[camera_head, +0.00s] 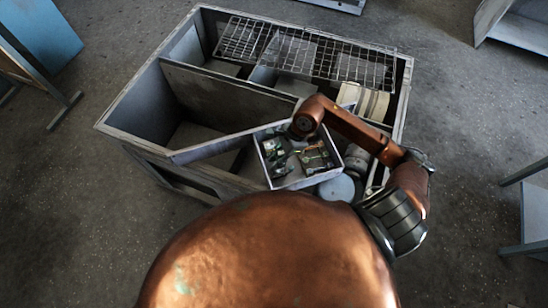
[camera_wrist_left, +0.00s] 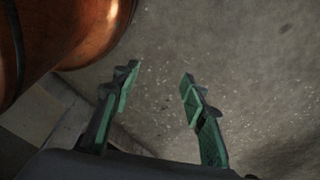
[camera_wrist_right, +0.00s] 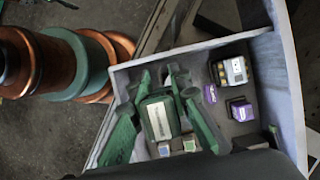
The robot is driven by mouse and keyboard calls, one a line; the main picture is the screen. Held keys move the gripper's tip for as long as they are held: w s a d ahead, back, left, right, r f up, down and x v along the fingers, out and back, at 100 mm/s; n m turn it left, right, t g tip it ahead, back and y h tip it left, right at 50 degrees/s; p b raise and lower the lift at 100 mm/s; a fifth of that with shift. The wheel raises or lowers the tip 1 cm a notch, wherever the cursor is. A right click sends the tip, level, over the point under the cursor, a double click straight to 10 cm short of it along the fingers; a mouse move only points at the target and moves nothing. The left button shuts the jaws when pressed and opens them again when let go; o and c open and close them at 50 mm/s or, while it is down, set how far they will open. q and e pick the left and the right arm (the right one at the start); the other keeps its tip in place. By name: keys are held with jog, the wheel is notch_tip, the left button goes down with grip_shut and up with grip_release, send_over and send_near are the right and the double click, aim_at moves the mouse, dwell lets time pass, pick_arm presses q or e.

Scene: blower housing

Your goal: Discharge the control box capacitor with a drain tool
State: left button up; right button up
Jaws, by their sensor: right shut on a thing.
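The control box (camera_head: 291,182) is an open pale tray with small electrical parts, at the housing's front right. My right arm reaches over it in the head view, with the wrist above its far edge. In the right wrist view my right gripper (camera_wrist_right: 163,95) is inside the box, shut on a green block with a pale label (camera_wrist_right: 160,120). I cannot tell whether this block is the drain tool. Purple-and-dark parts (camera_wrist_right: 241,110) and a dark unit with round terminals (camera_wrist_right: 234,70) sit right of the gripper. I cannot pick out the capacitor surely. My left gripper (camera_wrist_left: 158,88) is open and empty above the floor.
The grey blower housing (camera_head: 130,112) surrounds the box, with tall walls and open compartments. A wire grille (camera_head: 310,52) lies across its far side. A pale round part (camera_head: 338,188) is close to the box's right. Blue-grey furniture (camera_head: 40,35) stands far left.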

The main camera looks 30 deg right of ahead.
pick_arm(q)
jog(key=s+g, duration=0.1)
jog(key=s, duration=0.6)
pick_arm(e)
jog(key=shift+w+f, duration=0.3)
jog(key=shift+w, duration=0.5)
jog(key=shift+a+f+b, duration=0.1)
jog(key=shift+f+b, duration=0.25)
jog(key=shift+b, duration=0.6)
pick_arm(q)
jog(key=shift+t, duration=0.3)
jog(key=w, duration=0.1)
jog(key=w+f, duration=0.1)
jog(key=w, duration=0.1)
jog(key=w+f, duration=0.1)
jog(key=w, duration=0.1)
jog(key=shift+f, duration=0.1)
jog(key=shift+s+a+f, duration=0.1)
jog(key=shift+s, duration=0.25)
jog(key=shift+s+f+b, duration=0.1)
jog(key=shift+f+b, duration=0.15)
jog(key=shift+b, duration=0.05)
